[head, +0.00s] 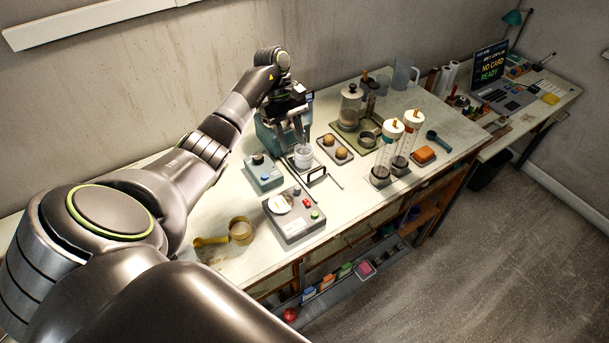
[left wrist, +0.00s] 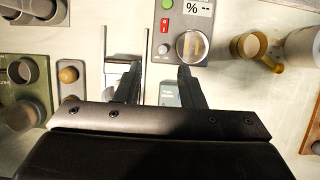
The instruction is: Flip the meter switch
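The meter (head: 292,228) is a grey box on the bench with a round pale plate, a red part and a green button on top. In the left wrist view the meter (left wrist: 176,48) shows a "% --" display, a red switch (left wrist: 166,26) marked I and 0, a green button and a grey knob. My left gripper (head: 301,138) is above the bench, behind the meter in the head view, near a white cup (head: 303,155). Its fingers (left wrist: 157,76) are apart with nothing visibly held between them. My right gripper is out of view.
A blue-grey box with a black knob (head: 264,176) stands beside the meter. Two round brown pieces sit on a tray (head: 334,150). Clear tubes with white caps (head: 390,150) stand to the right. Bench gaps are narrow.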

